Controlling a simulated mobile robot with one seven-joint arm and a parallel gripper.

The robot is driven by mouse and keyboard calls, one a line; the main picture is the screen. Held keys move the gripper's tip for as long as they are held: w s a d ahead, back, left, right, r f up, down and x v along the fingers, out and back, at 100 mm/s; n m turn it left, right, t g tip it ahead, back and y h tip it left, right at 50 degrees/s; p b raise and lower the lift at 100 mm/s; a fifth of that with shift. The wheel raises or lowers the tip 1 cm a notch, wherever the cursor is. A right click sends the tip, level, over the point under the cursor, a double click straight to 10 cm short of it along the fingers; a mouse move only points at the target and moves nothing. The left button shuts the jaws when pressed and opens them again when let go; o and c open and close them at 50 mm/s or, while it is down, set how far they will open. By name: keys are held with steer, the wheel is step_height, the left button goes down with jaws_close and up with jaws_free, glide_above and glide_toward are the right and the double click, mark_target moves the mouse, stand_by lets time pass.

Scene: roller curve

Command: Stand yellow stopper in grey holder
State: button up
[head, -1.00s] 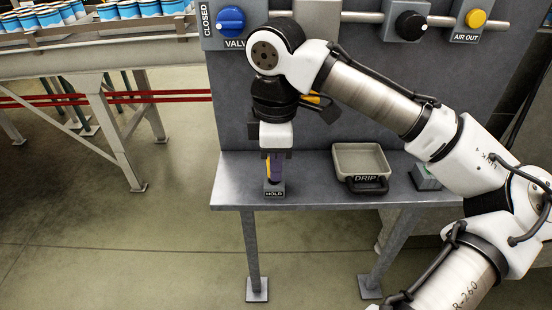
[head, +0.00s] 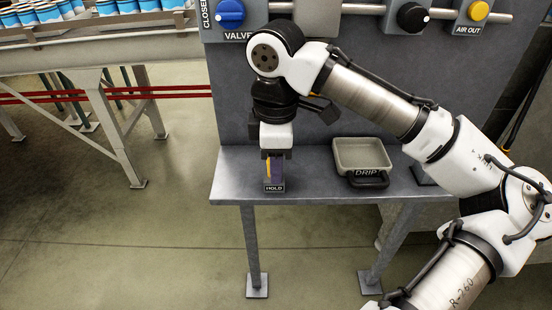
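The grey holder (head: 275,187), labelled HOLD, stands at the front left of the metal shelf. My gripper (head: 275,172) points straight down right above it. A narrow strip of the yellow stopper (head: 268,169) shows between the fingers, at or just above the holder. The fingers look close around it, but the gap between them is too small to make out. I cannot tell whether the stopper's lower end is inside the holder, since the fingers and label plate hide it.
A tray (head: 362,155) labelled DRIP, with a dark handle, stands right of the holder on the shelf (head: 235,180). Behind is a grey panel with a blue valve knob (head: 230,14), a black knob (head: 412,17) and a yellow button (head: 479,10). A can conveyor (head: 100,45) runs at left.

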steer(key=shift+o, duration=0.9)
step_height(320, 180, up, 14)
steer(key=p, duration=0.1)
steer(key=shift+f, duration=0.1)
